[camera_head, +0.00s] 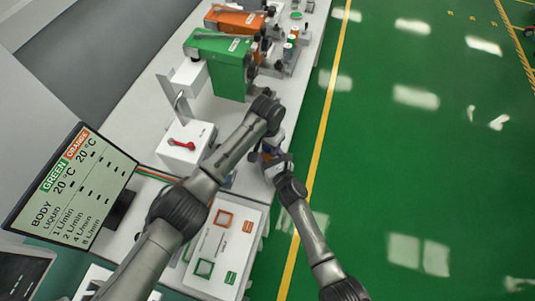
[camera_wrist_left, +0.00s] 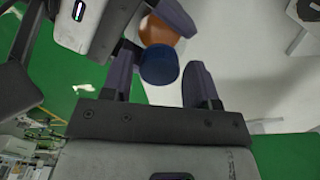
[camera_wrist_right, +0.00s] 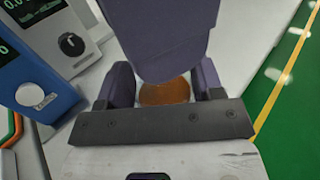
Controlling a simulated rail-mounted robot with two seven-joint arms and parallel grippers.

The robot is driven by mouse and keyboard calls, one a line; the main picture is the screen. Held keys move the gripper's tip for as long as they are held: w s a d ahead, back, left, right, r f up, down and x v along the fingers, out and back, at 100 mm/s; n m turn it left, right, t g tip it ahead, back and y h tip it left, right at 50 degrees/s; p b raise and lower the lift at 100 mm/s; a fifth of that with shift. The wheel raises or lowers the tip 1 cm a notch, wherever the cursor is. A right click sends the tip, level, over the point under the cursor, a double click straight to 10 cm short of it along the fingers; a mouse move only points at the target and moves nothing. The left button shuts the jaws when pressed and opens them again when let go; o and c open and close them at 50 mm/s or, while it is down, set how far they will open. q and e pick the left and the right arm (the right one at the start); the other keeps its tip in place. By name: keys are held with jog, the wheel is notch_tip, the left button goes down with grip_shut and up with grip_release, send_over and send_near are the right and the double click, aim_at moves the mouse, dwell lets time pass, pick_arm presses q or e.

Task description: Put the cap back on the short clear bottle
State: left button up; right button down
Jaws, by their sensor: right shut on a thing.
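The short bottle with orange contents (camera_wrist_left: 158,30) is in the left wrist view; its round orange part also shows in the right wrist view (camera_wrist_right: 164,92). My right gripper (camera_wrist_right: 165,95) is shut on it. The blue cap (camera_wrist_left: 160,66) is at the bottle's near end in the left wrist view. I cannot tell whether it is seated. My left gripper (camera_wrist_left: 163,85) has its fingers apart, one on each side of the cap. In the right wrist view a left finger covers the cap. In the head view both grippers meet at the bench's right edge, mostly hidden by the arms.
A white box with a red handle (camera_head: 181,146) stands left of the grippers. A tray with green and orange frames (camera_head: 215,245) lies nearer. Green (camera_head: 222,62) and orange (camera_head: 237,20) machines stand farther back. A blue unit (camera_wrist_right: 35,85) is close to my right gripper.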

pick_arm(q)
jog(key=shift+o, duration=1.1)
notch_tip(320, 180, up, 12)
pick_arm(e)
jog(key=shift+c, duration=0.8)
grip_release()
jog(key=shift+s+d, duration=0.25)
jog(key=shift+s, duration=0.2)
pick_arm(q)
jog(key=shift+r+p, duration=0.9)
pick_arm(e)
jog(key=v, duration=1.3)
